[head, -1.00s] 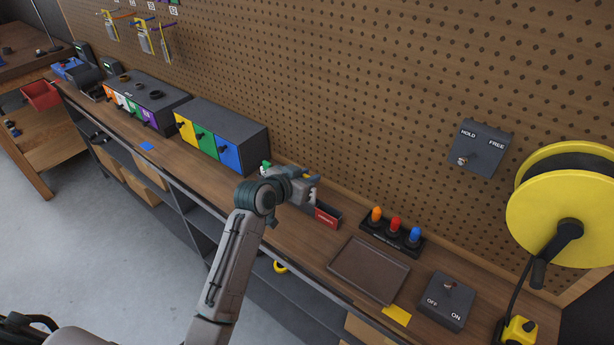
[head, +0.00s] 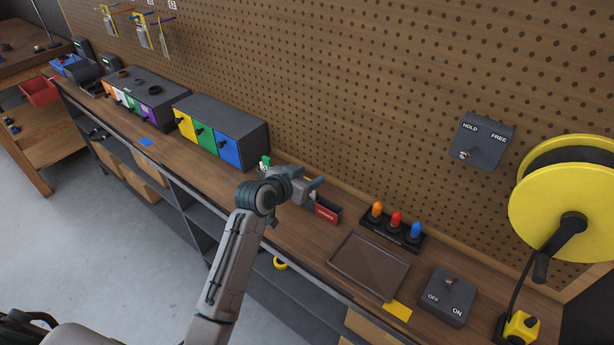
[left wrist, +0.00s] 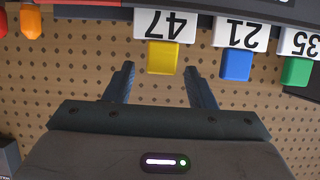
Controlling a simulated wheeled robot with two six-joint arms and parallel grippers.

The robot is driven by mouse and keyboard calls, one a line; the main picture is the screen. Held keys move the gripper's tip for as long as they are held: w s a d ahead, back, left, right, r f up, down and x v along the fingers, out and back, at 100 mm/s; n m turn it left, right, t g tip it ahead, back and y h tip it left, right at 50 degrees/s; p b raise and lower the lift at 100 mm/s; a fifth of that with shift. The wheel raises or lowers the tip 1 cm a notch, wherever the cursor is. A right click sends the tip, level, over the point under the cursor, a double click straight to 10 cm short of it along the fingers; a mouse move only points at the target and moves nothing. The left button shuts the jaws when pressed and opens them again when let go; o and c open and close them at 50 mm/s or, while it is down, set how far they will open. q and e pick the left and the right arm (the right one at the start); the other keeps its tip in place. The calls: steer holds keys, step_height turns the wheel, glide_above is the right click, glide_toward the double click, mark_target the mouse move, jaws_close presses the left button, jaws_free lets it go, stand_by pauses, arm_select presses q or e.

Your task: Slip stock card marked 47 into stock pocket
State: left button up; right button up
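In the left wrist view, upside down, a white card marked 47 (left wrist: 166,24) has a yellow tab (left wrist: 164,57). It stands in a row with the card marked 21 (left wrist: 241,33) and the card marked 35 (left wrist: 300,42). My left gripper (left wrist: 163,78) is open, its fingers either side of the line to the yellow tab, with nothing gripped. In the head view my left gripper (head: 315,187) is over the bench at a dark box with a red label (head: 327,212), hiding most of the cards. I cannot tell which thing is the stock pocket. My right gripper is not in view.
Orange, red and blue knobs (head: 396,222) stand right of the box. A brown tray (head: 368,267) and an OFF/ON switch box (head: 447,297) lie nearer. Coloured drawers (head: 209,143) stand to the left. A pegboard (head: 380,90) rises behind.

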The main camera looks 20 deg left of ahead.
arm_select(q)
steer(key=shift+s+a+r, duration=0.15)
steer(key=shift+s+a, duration=0.1)
steer(key=shift+s, duration=0.25)
steer(key=b+v, duration=0.2)
steer(key=v, duration=0.7)
steer(key=shift+s+r+b, duration=0.25)
steer(key=shift+b, duration=0.05)
steer(key=shift+a+f, duration=0.1)
